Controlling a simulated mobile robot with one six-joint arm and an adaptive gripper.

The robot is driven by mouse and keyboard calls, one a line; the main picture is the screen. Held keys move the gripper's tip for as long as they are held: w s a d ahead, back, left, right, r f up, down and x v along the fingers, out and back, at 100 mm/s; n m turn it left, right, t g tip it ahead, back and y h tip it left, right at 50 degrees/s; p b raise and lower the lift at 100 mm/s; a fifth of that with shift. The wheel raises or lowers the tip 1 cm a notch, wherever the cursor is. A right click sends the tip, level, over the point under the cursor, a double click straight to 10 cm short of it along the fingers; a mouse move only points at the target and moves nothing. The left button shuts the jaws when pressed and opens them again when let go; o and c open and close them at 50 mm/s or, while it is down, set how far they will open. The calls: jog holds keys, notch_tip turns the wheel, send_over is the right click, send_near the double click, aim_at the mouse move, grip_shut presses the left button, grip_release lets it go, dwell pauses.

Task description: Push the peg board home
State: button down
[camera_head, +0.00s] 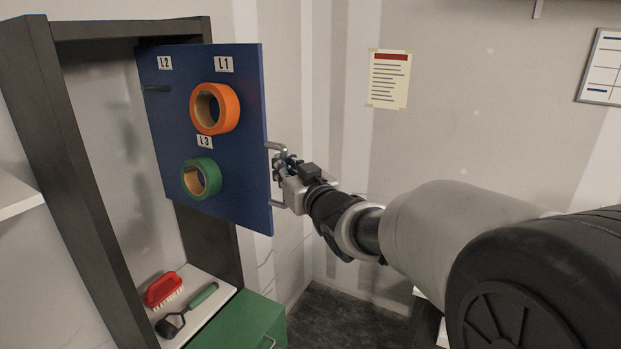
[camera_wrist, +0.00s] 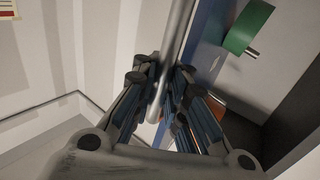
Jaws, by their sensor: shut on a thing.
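The blue peg board (camera_head: 232,135) stands pulled out of the dark frame (camera_head: 62,130) in the head view, with its handle edge to the right. It bears an orange tape roll (camera_head: 229,108) under label L1 and a green tape roll (camera_head: 212,176) under L3. The peg by L2 (camera_head: 155,88) is bare. A metal bar handle (camera_head: 274,146) is on its right edge. My gripper (camera_head: 284,165) is shut on this handle. In the wrist view the fingers close around the handle bar (camera_wrist: 175,45), and the green roll (camera_wrist: 247,27) shows beyond the board.
A red brush (camera_head: 162,290) and a green-handled tool (camera_head: 188,310) lie on a pale shelf at the frame's foot. A green box (camera_head: 240,325) stands beside them, below the board. The wall behind my gripper carries a paper notice (camera_head: 388,79).

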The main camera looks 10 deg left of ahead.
jog(key=shift+a, duration=0.1)
jog(key=c, duration=1.8)
grip_release()
jog(key=shift+s+a, duration=0.1)
jog(key=shift+s, duration=0.1)
jog(key=shift+o, duration=0.8)
jog(key=shift+w, duration=0.1)
jog(key=v, duration=1.2)
